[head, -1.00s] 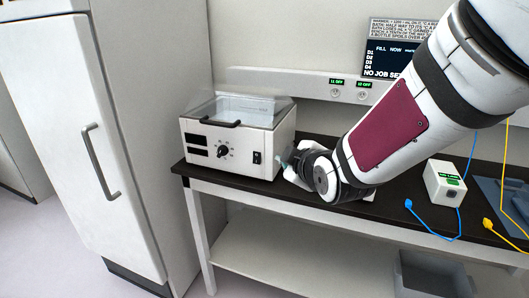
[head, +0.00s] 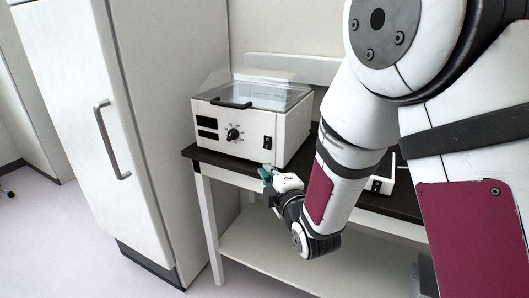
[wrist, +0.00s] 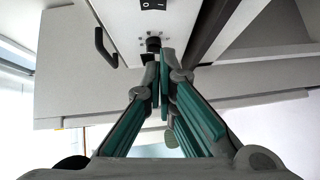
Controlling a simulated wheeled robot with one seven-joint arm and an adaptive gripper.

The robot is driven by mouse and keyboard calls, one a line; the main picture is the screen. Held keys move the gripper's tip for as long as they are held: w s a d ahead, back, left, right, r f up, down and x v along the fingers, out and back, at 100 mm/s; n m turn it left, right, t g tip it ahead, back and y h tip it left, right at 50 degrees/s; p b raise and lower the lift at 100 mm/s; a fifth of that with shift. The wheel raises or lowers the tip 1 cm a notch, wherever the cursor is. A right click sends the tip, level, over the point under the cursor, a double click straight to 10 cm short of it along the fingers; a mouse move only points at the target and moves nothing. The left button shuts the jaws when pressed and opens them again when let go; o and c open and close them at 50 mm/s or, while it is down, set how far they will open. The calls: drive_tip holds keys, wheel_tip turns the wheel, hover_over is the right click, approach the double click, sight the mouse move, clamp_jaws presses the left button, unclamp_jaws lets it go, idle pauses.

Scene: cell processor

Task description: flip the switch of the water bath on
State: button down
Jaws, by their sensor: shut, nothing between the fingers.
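The water bath (head: 246,150) is a white box with a clear lid, standing on the dark bench. Its black rocker switch (head: 267,142) is at the right of the front panel, right of the round knob (head: 233,133). In the wrist view the switch (wrist: 153,4) shows at the top edge, partly cut off, with O and I marks; which side is pressed cannot be told. My gripper (head: 264,173), with green finger pads, is shut and empty, just below and in front of the switch at the bench edge, apart from it. In the wrist view its fingertips (wrist: 160,80) point toward the panel.
A tall white cabinet (head: 75,110) with a grey handle stands left of the bench. The dark bench top (head: 208,157) continues right behind my arm. A lower shelf (head: 270,255) lies below.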

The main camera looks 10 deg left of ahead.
sight(267, 143)
drive_tip(key=shift+w+d+x, duration=0.2)
drive_tip(key=shift+d+x, duration=0.2)
drive_tip(key=shift+x, duration=1.75)
drive_tip(key=shift+w+d+x, duration=0.2)
drive_tip(key=shift+d+x, duration=0.25)
drive_tip(key=shift+x, duration=1.7)
drive_tip(key=shift+w+d+x, duration=0.2)
drive_tip(key=shift+d+x, duration=0.2)
drive_tip(key=shift+x, duration=1.75)
drive_tip(key=shift+f, duration=0.15)
